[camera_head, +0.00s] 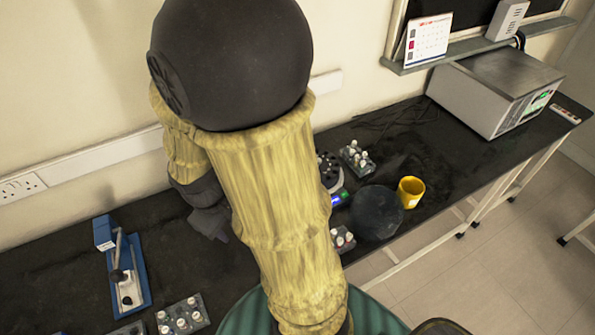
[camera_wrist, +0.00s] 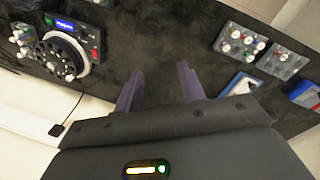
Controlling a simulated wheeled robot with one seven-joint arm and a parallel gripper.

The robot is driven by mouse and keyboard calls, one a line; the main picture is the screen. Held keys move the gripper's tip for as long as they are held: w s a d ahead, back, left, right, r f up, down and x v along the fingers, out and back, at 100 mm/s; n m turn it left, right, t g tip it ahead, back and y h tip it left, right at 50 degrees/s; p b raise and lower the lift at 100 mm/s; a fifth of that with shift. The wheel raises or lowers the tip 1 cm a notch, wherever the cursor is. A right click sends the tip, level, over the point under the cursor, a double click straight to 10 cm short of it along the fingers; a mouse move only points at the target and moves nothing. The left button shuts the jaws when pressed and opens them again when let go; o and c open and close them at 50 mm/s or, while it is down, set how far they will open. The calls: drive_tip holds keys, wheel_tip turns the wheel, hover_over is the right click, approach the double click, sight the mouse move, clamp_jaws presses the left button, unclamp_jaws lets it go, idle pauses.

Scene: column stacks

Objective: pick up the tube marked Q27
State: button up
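My gripper (camera_wrist: 160,72) is open and empty in the wrist view, its two dark fingers apart above bare black bench. Several capped tubes stand in small racks. In the wrist view, one rack (camera_wrist: 233,54) and another rack (camera_wrist: 281,72) are to the right of the fingers, and a third rack (camera_wrist: 22,38) is at the far left. A round tube device (camera_wrist: 82,68) with a lit blue display also holds tubes, left of the fingers. No marking is legible, so I cannot tell which tube is Q27. In the head view, my arm hides part of the bench.
In the head view, a blue lever device (camera_head: 140,268) stands at the left. Bare black bench (camera_head: 60,262) shows at the left.

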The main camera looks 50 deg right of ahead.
drive_tip(key=d+f+n+g+h+b, duration=0.4)
drive_tip(key=d+f+n+h+b, duration=0.35)
drive_tip(key=d+f+b, duration=0.5)
drive_tip(key=w+d+f+n+t+h+b, duration=0.2)
drive_tip(key=w+n+b, duration=0.1)
drive_tip(key=w, duration=0.1)
drive_tip(key=w+d+f+n+t+h+b, duration=0.3)
drive_tip(key=w+n, duration=0.1)
drive_tip(key=w+d+f+n+t+h+b, duration=0.2)
drive_tip(key=w+f+n+h+b, duration=0.1)
drive_tip(key=w, duration=0.1)
drive_tip(key=shift+w+d+f+t+h, duration=0.2)
drive_tip(key=shift+w+d+t+h, duration=0.1)
drive_tip(key=shift+w+t, duration=0.1)
drive_tip(key=shift+r+n, duration=0.15)
drive_tip(key=shift+n, duration=0.1)
